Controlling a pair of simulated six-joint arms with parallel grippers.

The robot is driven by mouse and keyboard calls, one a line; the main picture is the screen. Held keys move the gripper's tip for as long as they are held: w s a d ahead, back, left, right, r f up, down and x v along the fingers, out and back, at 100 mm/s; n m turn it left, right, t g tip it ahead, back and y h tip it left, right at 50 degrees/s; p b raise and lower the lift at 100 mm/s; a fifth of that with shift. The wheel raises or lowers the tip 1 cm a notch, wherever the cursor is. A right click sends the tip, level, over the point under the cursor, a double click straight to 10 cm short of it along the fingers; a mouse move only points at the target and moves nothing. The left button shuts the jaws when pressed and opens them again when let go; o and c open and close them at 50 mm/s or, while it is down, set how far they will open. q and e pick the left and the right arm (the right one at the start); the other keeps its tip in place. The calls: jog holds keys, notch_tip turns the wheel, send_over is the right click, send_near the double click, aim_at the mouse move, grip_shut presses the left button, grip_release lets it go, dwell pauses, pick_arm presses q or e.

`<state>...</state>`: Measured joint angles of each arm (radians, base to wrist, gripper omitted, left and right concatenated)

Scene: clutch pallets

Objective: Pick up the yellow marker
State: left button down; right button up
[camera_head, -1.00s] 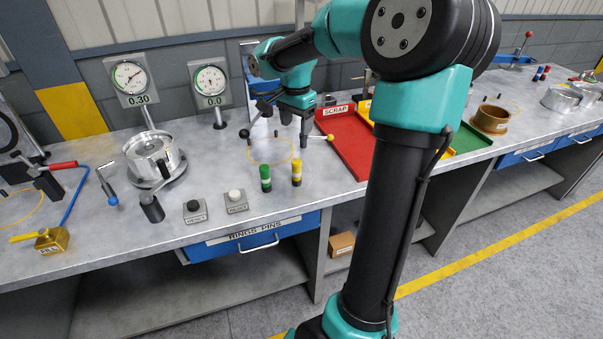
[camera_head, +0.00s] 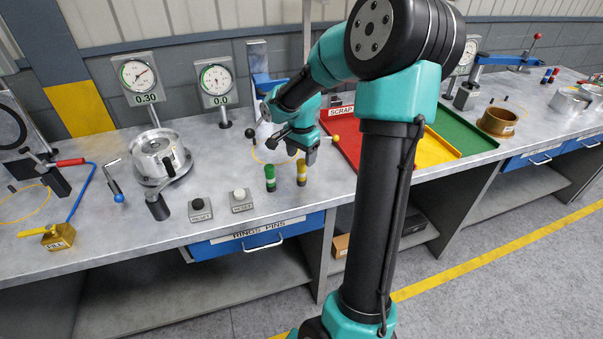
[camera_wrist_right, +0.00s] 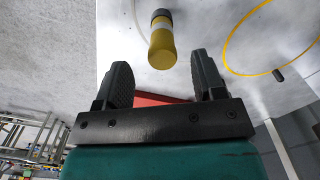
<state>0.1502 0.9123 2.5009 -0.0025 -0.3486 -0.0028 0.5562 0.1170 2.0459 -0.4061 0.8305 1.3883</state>
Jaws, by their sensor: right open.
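The yellow marker (camera_head: 301,172) stands upright on the grey bench near its front edge, just right of the green marker (camera_head: 270,178). My right gripper (camera_head: 301,160) is just above and behind the yellow marker, tilted toward it. In the right wrist view, the yellow marker (camera_wrist_right: 161,40) lies ahead of the fingers, roughly in line with the gap between them. It has a pale band and a dark end. The right gripper (camera_wrist_right: 165,80) is open and empty, apart from the marker. My left gripper does not show.
A red scrap tray (camera_head: 347,140) lies to the right, beside yellow and green trays. The drawer (camera_head: 255,237) is below the edge.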

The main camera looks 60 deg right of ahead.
aim_at(301, 161)
jog(key=shift+f, duration=0.7)
jog(key=shift+w+f, duration=0.1)
jog(key=shift+f, duration=2.5)
jog(key=shift+c, duration=0.3)
jog(key=c, duration=1)
jog(key=shift+o, duration=0.2)
jog(key=shift+r, duration=0.1)
jog(key=shift+r, duration=1.2)
jog(key=s+a+r, duration=0.2)
jog(key=s+a, duration=0.6)
jog(key=a, duration=0.5)
jog(key=shift+s+a+r, duration=0.2)
jog(key=shift+a+r, duration=0.05)
jog(key=shift+a, duration=0.05)
